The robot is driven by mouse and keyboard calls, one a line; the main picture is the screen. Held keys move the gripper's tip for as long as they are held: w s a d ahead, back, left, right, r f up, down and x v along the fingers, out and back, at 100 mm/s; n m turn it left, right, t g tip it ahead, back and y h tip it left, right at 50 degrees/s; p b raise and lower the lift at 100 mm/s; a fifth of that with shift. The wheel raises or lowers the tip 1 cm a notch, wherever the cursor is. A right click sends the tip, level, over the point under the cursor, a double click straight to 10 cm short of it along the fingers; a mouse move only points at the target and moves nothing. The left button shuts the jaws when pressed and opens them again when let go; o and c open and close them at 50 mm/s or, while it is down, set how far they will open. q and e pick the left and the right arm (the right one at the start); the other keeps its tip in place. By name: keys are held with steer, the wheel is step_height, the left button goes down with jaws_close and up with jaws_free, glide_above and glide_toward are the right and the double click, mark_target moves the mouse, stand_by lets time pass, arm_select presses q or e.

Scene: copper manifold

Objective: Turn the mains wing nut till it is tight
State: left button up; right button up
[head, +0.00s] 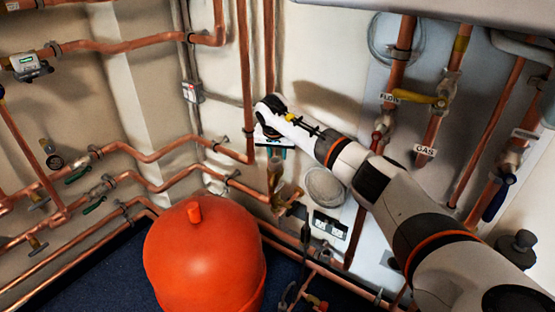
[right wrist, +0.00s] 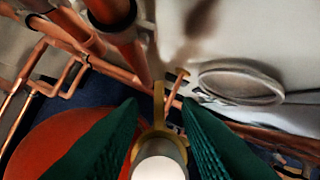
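My right gripper (head: 276,153) points down beside the copper pipes, directly above a brass fitting (head: 277,190) in the head view. In the right wrist view, its two green fingers (right wrist: 161,101) stand apart with a gap between them. A brass piece (right wrist: 158,104) with a thin upright part shows in that gap, above a pale round end (right wrist: 160,169). I cannot tell for sure whether this brass piece is the mains wing nut. No finger visibly touches it. My left gripper is not in view.
A large red-orange vessel (head: 205,255) stands left of the fitting. Vertical copper pipes (head: 245,80) run close behind the gripper. A round pale disc (head: 325,187) is on the wall to the right. A yellow gas lever (head: 425,98) is further right.

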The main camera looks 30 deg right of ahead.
steer(key=shift+x, duration=1.3)
jaws_close()
